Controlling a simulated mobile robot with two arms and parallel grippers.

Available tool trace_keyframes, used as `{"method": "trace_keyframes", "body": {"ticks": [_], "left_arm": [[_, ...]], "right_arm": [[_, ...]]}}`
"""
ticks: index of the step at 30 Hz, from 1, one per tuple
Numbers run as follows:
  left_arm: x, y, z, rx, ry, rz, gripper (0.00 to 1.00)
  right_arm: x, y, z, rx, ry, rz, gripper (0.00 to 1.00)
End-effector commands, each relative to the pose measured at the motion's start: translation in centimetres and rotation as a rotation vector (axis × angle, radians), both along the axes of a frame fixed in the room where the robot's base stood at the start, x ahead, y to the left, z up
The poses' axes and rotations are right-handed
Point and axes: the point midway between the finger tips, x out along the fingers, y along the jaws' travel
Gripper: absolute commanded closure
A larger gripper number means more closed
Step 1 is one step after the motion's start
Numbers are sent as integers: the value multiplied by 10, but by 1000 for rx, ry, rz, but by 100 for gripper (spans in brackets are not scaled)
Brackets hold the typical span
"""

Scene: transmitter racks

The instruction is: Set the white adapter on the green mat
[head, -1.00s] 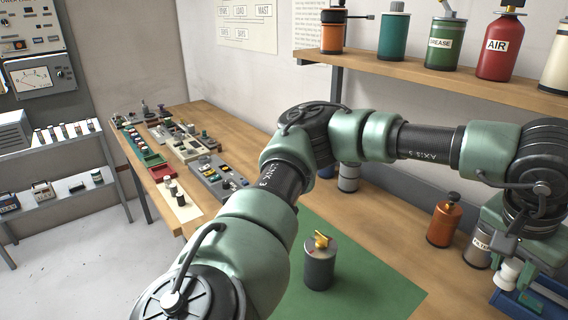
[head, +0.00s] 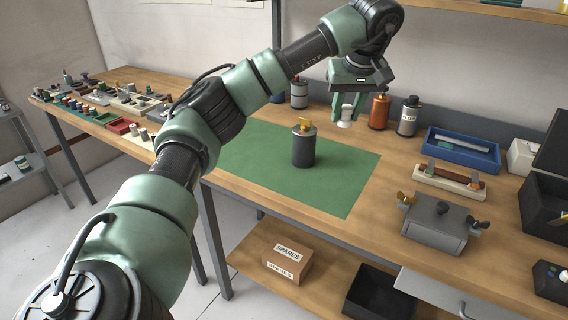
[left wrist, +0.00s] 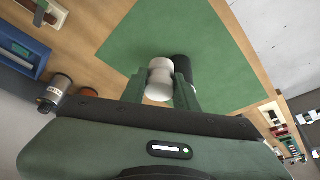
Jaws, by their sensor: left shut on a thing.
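The white adapter (head: 346,113) is held between the fingers of my left gripper (head: 345,108), above the back right part of the green mat (head: 340,180). In the left wrist view, the adapter (left wrist: 160,80) sits between the finger ends, with the mat (left wrist: 140,40) below and beyond it. A dark grey cylinder with a yellow valve on top (head: 303,145) stands upright on the mat, left of the adapter. My right gripper is not in view.
An orange bottle (head: 379,111) and a grey filter canister (head: 408,116) stand right of the mat, near the gripper. A blue tray (head: 435,152) and a grey junction box (head: 432,228) lie further right. The front part of the mat is clear.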

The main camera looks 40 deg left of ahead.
Motion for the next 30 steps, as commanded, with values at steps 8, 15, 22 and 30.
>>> {"method": "trace_keyframes", "body": {"ticks": [8,15,22,30], "left_arm": [[-1,11,-54,3,4,51,100],[-2,10,-117,2,3,49,100],[-1,10,-154,0,-1,48,100],[-1,10,-178,2,1,48,100]], "right_arm": [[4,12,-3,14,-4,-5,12],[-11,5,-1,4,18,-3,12],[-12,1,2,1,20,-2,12],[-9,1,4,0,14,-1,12]]}}
